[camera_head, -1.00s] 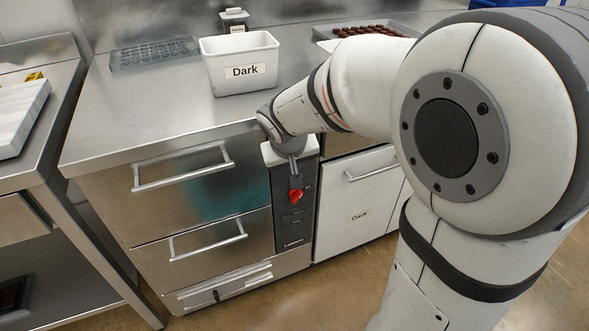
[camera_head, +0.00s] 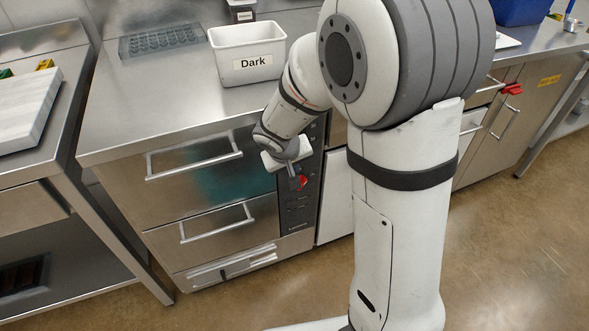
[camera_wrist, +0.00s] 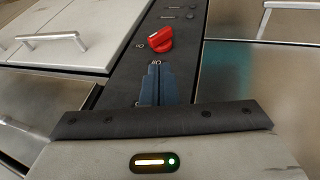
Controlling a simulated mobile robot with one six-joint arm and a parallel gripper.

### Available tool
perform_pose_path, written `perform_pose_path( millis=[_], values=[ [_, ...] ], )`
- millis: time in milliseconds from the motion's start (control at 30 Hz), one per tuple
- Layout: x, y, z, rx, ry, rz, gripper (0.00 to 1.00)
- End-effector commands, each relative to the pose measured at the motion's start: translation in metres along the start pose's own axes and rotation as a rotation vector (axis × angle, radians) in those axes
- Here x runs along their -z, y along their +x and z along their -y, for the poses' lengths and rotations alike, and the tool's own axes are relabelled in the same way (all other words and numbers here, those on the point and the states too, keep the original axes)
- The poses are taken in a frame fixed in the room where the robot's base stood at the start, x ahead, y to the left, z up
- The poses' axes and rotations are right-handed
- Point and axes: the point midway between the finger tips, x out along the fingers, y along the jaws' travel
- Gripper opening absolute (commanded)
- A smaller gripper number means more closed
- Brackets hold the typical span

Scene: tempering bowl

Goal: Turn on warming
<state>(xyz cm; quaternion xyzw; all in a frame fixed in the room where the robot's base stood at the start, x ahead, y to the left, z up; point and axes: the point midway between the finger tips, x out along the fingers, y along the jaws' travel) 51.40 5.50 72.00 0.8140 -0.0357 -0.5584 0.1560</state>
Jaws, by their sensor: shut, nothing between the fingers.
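A red knob (camera_head: 302,183) is on the dark control panel (camera_head: 300,214), to the right of the steel drawers. In the wrist view the red knob (camera_wrist: 160,41) is just beyond my fingertips, and small white marks are printed around it, too small to read surely. My gripper (camera_head: 293,170) is at the panel, just above the knob in the head view. In the wrist view my gripper (camera_wrist: 154,67) has its two bluish fingers together with nothing between them. A small gap seems to separate the tips from the knob; I cannot tell its depth. No lit warming indicator is visible.
Steel drawers with bar handles (camera_head: 215,222) are left of the panel, and a white cabinet front (camera_head: 335,195) is to its right. A white bin labelled "Dark" (camera_head: 247,55) and a moulded tray (camera_head: 160,43) stand on the counter above. The floor in front is clear.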

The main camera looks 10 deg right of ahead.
Motion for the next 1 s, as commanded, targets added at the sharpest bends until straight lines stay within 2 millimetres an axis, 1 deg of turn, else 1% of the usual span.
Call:
perform_pose_path(
  millis=[33, 200, 300, 400, 600, 900, 1000],
  values=[
    [-0.002, 0.013, 0.001, 0.000, 0.000, 0.004, 0.00],
    [-0.002, 0.046, 0.001, 0.000, 0.001, 0.003, 0.00],
    [-0.001, 0.061, 0.000, 0.000, 0.002, 0.002, 0.00],
    [-0.001, 0.072, 0.000, 0.000, 0.001, 0.002, 0.00],
    [0.000, 0.081, 0.000, 0.000, 0.001, 0.001, 0.00],
    [0.000, 0.080, 0.000, 0.001, 0.000, 0.000, 0.00],
    [0.001, 0.080, 0.004, 0.003, -0.007, -0.004, 0.00]
  ],
)
